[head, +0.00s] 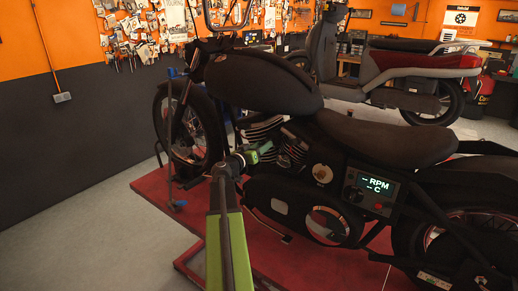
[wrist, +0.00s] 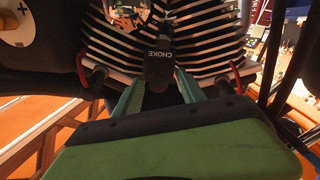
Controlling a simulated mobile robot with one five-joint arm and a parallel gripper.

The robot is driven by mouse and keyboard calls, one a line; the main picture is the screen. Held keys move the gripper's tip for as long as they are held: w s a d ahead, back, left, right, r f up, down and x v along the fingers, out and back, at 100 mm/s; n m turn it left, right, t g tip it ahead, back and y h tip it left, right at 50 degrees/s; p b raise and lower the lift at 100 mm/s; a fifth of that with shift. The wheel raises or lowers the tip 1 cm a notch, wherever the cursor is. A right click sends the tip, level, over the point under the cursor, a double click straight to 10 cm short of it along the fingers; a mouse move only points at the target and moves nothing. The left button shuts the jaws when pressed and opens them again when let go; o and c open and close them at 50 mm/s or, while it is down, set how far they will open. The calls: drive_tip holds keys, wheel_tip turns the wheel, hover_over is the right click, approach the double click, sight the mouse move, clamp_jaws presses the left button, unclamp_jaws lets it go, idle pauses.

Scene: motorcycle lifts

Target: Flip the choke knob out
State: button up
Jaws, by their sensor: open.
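The black choke knob (wrist: 158,68), lettered CHOKE, shows in the wrist view in front of the engine's pale cooling fins. My gripper (wrist: 158,84) is open, with one teal finger on each side of the knob's lower part. I cannot tell whether either finger touches it. In the head view my gripper (head: 264,150) is at the engine of the black motorcycle (head: 262,80), below the tank. The knob cannot be made out there.
The motorcycle stands on a red lift (head: 150,184). A panel reading RPM and C (head: 373,190) is right of the engine. The grey floor (head: 90,245) at left is clear.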

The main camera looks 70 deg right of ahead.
drive_tip(key=v, duration=1.7)
drive_tip(key=shift+a, duration=0.25)
drive_tip(key=shift+w, duration=0.1)
drive_tip(key=w+a+f+n+t+y+b, duration=0.1)
drive_tip(key=w+a+f+n+t+b, duration=0.2)
drive_tip(key=w+a+f, duration=0.45)
drive_tip(key=w+a+f+t+b, duration=0.3)
drive_tip(key=w+a+f+b, duration=0.25)
drive_tip(key=w+a, duration=0.55)
drive_tip(key=w+a+f+n+t+y+b, duration=0.2)
drive_tip(key=w+a+f+y+b, duration=0.15)
drive_tip(key=w+a+f, duration=0.45)
drive_tip(key=a+f+n+y+b, duration=0.25)
drive_tip(key=a+f, duration=0.35)
drive_tip(key=a, duration=0.3)
drive_tip(key=a+f+n+y+b, duration=0.1)
drive_tip(key=a+f+n+y, duration=0.15)
drive_tip(key=a+f, duration=0.6)
drive_tip(key=s+a+f+n+g+y, duration=0.1)
drive_tip(key=s+a+n+y, duration=0.1)
drive_tip(key=a, duration=0.6)
drive_tip(key=s+a+f+n+g+y, duration=0.2)
drive_tip(key=a+n+y, duration=0.3)
drive_tip(key=a, duration=0.4)
drive_tip(key=shift+s+a+f+y, duration=0.25)
drive_tip(key=shift+s+y, duration=0.2)
drive_tip(key=shift+s, duration=0.25)
